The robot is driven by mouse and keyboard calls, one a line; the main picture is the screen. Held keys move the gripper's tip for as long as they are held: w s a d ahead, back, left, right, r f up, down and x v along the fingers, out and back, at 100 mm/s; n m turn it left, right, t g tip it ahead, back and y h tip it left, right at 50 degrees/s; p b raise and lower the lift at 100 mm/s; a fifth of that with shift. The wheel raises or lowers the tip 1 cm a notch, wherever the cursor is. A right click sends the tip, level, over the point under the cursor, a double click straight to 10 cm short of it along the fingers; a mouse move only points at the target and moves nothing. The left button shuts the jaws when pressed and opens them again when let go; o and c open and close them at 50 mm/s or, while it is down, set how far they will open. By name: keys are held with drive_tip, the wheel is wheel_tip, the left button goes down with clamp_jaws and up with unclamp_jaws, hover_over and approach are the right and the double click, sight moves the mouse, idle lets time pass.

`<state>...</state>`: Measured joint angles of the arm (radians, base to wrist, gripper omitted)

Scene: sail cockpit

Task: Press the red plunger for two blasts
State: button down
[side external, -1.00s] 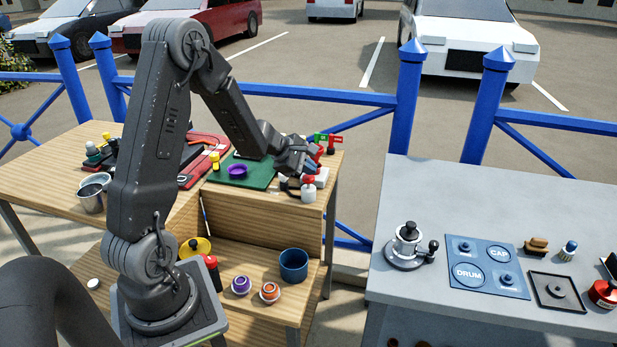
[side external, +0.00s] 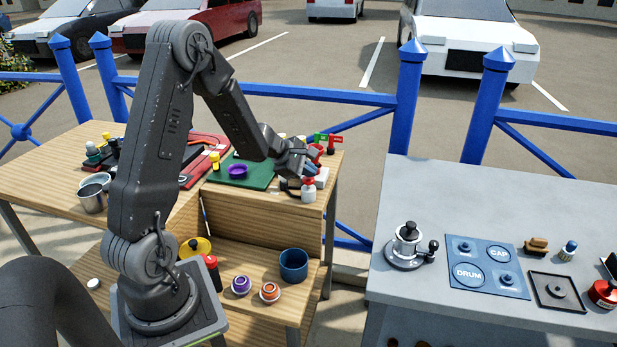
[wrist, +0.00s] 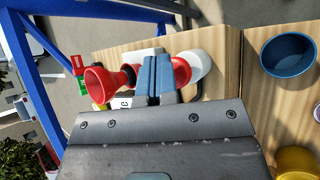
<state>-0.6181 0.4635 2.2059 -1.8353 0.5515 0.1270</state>
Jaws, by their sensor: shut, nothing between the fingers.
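The red plunger (wrist: 182,72) shows partly behind my fingers in the wrist view, beside a white canister (wrist: 200,66). A red horn bell (wrist: 104,82) flares out on the other side of the fingers. In the side view, the white canister (side external: 308,195) stands at the right end of the raised wooden shelf, with red at its top. My gripper (wrist: 156,78) is shut and empty, its blue fingertips over the horn assembly between bell and canister. In the side view, my gripper (side external: 310,170) is just above the canister. Whether the fingertips touch the plunger cannot be told.
Small green and red tags (side external: 321,138) stand behind the horn. A green mat (side external: 240,176) with a purple ring lies left of it. A blue cup (side external: 294,264) stands on the lower shelf. A grey table (side external: 395,290) is at the right, across a gap.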

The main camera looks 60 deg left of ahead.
sight(308, 179)
drive_tip(key=shift+f, duration=0.75)
idle(0.5)
drive_tip(key=shift+r, duration=1.65)
drive_tip(key=shift+r, duration=2.5)
wheel_tip(308, 179, up, 4)
drive_tip(key=shift+f, duration=0.1)
idle(0.5)
drive_tip(key=shift+f, duration=0.1)
